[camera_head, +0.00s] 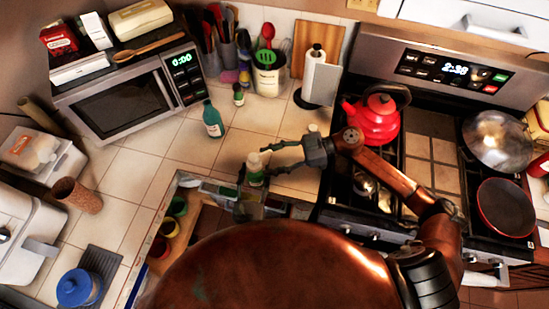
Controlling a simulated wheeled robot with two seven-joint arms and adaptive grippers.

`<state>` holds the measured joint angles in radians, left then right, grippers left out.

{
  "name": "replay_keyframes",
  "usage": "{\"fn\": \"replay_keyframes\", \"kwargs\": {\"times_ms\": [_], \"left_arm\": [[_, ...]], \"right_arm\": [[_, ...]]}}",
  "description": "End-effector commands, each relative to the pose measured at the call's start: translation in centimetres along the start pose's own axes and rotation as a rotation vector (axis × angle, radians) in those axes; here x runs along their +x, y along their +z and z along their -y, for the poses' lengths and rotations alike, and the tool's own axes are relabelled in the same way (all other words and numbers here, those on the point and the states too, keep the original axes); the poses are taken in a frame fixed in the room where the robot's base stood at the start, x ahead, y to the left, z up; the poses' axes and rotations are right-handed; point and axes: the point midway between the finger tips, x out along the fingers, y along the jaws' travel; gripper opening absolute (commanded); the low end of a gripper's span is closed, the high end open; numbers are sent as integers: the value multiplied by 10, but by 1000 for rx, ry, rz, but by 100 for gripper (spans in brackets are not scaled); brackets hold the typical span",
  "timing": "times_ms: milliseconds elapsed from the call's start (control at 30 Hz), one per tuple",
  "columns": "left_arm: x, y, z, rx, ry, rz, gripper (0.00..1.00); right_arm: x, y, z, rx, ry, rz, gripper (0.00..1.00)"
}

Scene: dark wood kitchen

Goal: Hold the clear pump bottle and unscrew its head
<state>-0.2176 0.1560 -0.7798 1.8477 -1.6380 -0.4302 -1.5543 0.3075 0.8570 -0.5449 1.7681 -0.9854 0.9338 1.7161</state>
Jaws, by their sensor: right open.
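A small bottle (254,170) with a pale top and a green label stands upright near the counter's front edge, in the middle of the view. It seems to be the pump bottle, but its pump head is too small to make out clearly. My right gripper (267,158) reaches in from the right with its fingers spread and pointing left. Its fingertips are just right of the bottle's upper part; I cannot tell whether they touch it. A dark grey shape below the bottle looks like my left gripper (250,205), mostly hidden, and its fingers cannot be read.
A teal bottle (213,120) and a small green bottle (239,95) stand farther back on the tiles. A red kettle (373,122) sits on the stove at right. A microwave (125,100) is at back left. Tiles left of the bottle are clear.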

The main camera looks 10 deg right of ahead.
Motion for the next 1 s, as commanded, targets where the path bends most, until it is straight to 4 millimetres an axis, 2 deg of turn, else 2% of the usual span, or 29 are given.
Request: {"fn": "replay_keyframes", "kwargs": {"times_ms": [200, 433, 633, 933, 1000], "left_arm": [[0, 1, 0, 0, 0, 1, 19], [0, 1, 0, 0, 0, 1, 19], [0, 1, 0, 0, 0, 1, 19], [0, 1, 0, 0, 0, 1, 19], [0, 1, 0, 0, 0, 1, 19]], "right_arm": [[26, -1, 0, -1, -2, -1, 49], [46, -1, 0, 0, -3, -1, 49], [53, 0, 0, -1, -3, 1, 49], [54, 0, 0, 0, -2, 1, 49], [54, 0, 0, 0, -2, 1, 44]]}}
